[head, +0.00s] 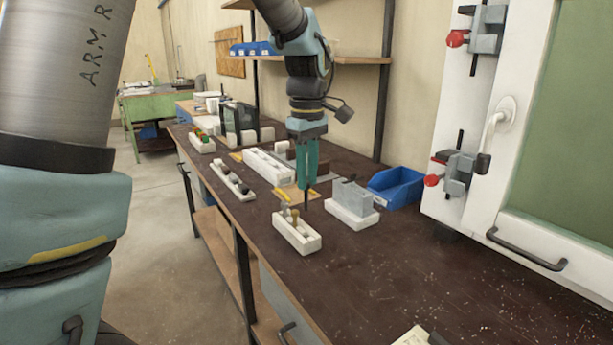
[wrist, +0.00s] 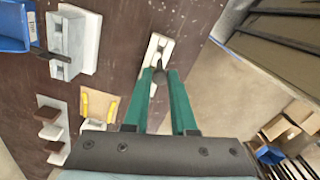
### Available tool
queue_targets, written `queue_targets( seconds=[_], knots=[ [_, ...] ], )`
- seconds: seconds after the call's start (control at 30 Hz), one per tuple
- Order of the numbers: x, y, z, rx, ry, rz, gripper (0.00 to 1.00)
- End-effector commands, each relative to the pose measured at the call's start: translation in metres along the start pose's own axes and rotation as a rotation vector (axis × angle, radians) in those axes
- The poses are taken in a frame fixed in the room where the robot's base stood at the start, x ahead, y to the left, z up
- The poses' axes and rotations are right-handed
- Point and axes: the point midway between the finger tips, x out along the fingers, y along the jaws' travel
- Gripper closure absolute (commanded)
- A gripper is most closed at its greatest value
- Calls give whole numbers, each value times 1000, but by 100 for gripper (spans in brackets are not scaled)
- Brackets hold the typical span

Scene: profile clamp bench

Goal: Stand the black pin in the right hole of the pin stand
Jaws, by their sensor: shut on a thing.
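My gripper (head: 308,186), with green fingers, points down over the bench and is shut on the black pin (head: 307,199). The pin hangs upright below the fingertips. In the wrist view, my gripper (wrist: 160,75) has the dark pin between its tips, partly hidden. The white pin stand (head: 308,245) is on the bench just in front of and below the pin; it also shows beyond the fingertips in the wrist view (wrist: 154,44). A brass-coloured pin (head: 295,216) and a smaller greyish piece stand in it. The right hole is too small to make out clearly.
A grey block on a white base (head: 352,208) stands close to the right of my gripper, with a blue bin (head: 397,188) behind it. A white rack (head: 232,182) lies left. The bench front right is mostly clear; a cabinet (head: 480,180) stands at right.

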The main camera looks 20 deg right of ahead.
Motion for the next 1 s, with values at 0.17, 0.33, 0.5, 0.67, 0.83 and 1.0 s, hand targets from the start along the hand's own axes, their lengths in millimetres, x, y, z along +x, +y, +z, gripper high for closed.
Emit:
queue_targets(
  seconds=[0.17,0.33,0.5,0.67,0.83,1.0],
  knots=[
    [17,0,0,1,0,0,100],
    [34,0,0,1,0,0,100],
    [48,0,0,1,0,-1,100],
    [57,0,0,1,0,-1,100],
    [60,0,0,1,0,-1,100],
    [59,0,0,1,0,0,100]
  ],
)
